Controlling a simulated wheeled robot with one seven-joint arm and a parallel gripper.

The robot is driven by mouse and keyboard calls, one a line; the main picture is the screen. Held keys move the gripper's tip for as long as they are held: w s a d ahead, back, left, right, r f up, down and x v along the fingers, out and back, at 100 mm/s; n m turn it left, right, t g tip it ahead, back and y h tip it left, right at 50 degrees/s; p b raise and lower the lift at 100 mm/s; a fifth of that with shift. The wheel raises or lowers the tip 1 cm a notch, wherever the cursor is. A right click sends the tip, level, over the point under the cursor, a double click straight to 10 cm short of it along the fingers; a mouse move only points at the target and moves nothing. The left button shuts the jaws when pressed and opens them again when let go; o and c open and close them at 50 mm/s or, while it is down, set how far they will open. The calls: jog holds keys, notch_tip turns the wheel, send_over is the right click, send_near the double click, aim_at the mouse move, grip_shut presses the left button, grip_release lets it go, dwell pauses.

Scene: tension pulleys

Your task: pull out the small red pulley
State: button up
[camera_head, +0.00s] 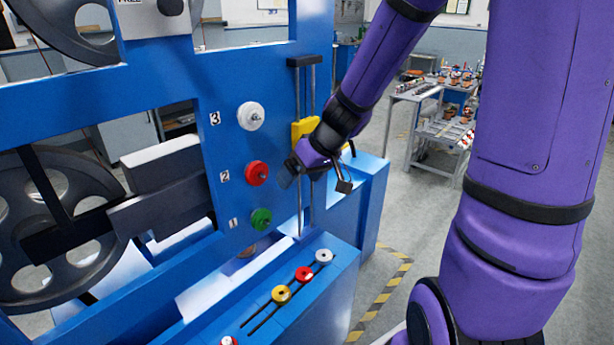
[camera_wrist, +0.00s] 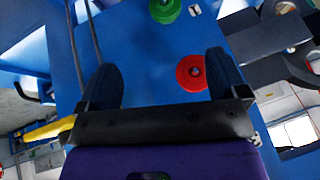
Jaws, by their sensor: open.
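A red pulley (camera_head: 257,173) sits on the blue upright panel beside label 2, between a white pulley (camera_head: 250,116) above and a green pulley (camera_head: 261,219) below. Another red pulley (camera_head: 304,273) sits on the lower blue ledge. I cannot tell by size which one is the small one. My gripper (camera_head: 290,172) is just right of the panel's red pulley and holds nothing. In the wrist view my gripper (camera_wrist: 163,76) is open. The red pulley (camera_wrist: 192,73) shows there between the fingers, close to the right finger, with the green pulley (camera_wrist: 165,10) beyond.
Yellow (camera_head: 281,294) and white (camera_head: 323,257) pulleys flank the ledge's red one near a dark slot. Vertical rods and a yellow block (camera_head: 305,128) stand close by my gripper. A large dark wheel (camera_head: 55,225) is at left. Open floor lies right of the machine.

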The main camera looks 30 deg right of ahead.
aim_at(261, 166)
jog(key=w+a, duration=0.3)
jog(key=w, duration=0.1)
jog(key=w+a, duration=0.4)
jog(key=shift+w+f, duration=0.15)
jog(key=shift+f, duration=0.35)
jog(key=shift+c, duration=0.2)
jog(key=c, duration=1)
